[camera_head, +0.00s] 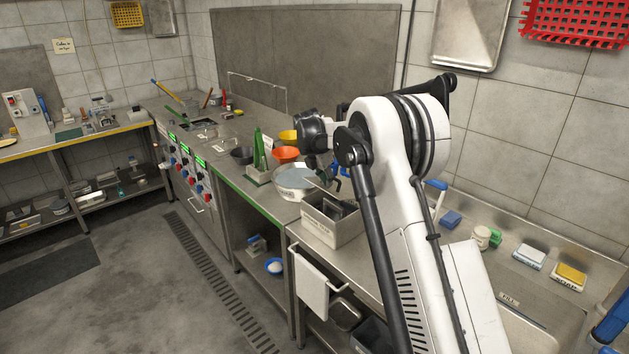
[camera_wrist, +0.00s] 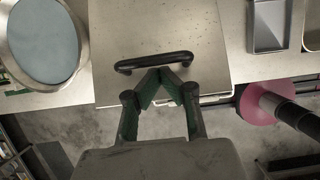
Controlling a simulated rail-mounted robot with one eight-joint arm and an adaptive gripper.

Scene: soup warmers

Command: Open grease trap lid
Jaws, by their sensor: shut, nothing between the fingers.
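The grease trap lid (camera_wrist: 160,28) is a flat, square metal plate in the wrist view, with a black bar handle (camera_wrist: 130,66) near its lower edge. It looks closed. My gripper (camera_wrist: 160,72) is shut and empty, its dark green fingertips meeting right at the handle's near side. I cannot tell whether they touch the handle.
A round metal pot (camera_wrist: 77,67) stands left of the lid; it also shows in the head view (camera_head: 293,190). A white towel (camera_head: 312,288) hangs on the counter front. Floor space is free at left.

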